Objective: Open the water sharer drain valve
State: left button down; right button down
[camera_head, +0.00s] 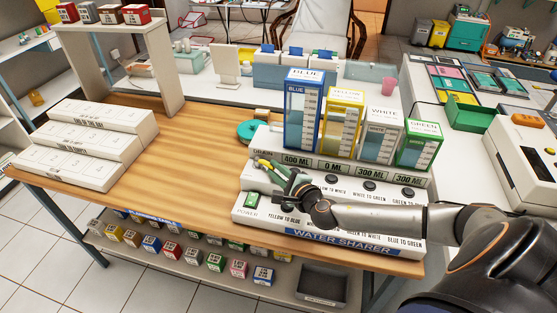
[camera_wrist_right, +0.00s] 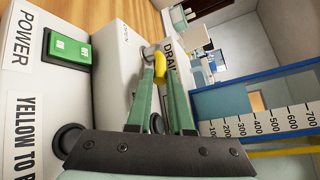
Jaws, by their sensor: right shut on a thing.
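The white water sharer (camera_head: 330,230) stands at the right end of the wooden table. Its blue tank (camera_head: 300,115) reads 400 ML, the yellow tank (camera_head: 341,125) 0 ML, and the white tank (camera_head: 382,137) and green tank (camera_head: 420,150) 300 ML each. The drain valve with its yellow handle (camera_wrist_right: 188,68) sits beside the DRAIN label in the wrist view. My right gripper (camera_head: 262,164) is shut on this handle, its green fingers (camera_wrist_right: 160,85) partly hiding the valve. My left gripper is not in view.
A green POWER switch (camera_head: 250,201) and several round black buttons are on the sharer's front. A teal round dish (camera_head: 246,133) lies behind the valve. Stacked white boxes (camera_head: 85,145) stand on the left of the table; its middle is clear.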

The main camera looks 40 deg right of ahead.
aim_at(246, 175)
jog(key=shift+a+m+g+h, duration=0.3)
jog(key=shift+a+m+h, duration=0.5)
jog(key=shift+m+h, duration=0.3)
jog(key=a+m+h, duration=0.1)
jog(key=h, duration=0.1)
jog(key=shift+a+m+g+h+p, duration=0.1)
jog(key=shift+m+g+h+p, duration=0.2)
jog(key=shift+g+h, duration=0.1)
jog(key=a+m+g+h, duration=0.1)
jog(key=m+h, duration=0.1)
jog(key=w+a+m+g+h, duration=0.1)
jog(key=m+g+h, duration=0.1)
jog(key=h, duration=0.1)
jog(key=shift+a, duration=0.4)
jog(key=m+g+h, duration=0.1)
jog(key=w+a+m+g+h, duration=0.1)
jog(key=shift+f+m+b, duration=0.1)
jog(key=shift+m+b, duration=0.3)
pick_arm(q)
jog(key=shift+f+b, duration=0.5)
jog(key=shift+b, duration=0.15)
pick_arm(e)
jog(key=shift+w+a+m+g+h, duration=0.25)
jog(key=shift+m+g+h, duration=0.15)
jog(key=shift+m+g, duration=0.35)
jog(key=shift+w+a+m+g+h, duration=0.2)
jog(key=shift+m+g+h, duration=0.25)
jog(key=shift+g, duration=0.5)
jog(key=shift+w, duration=0.1)
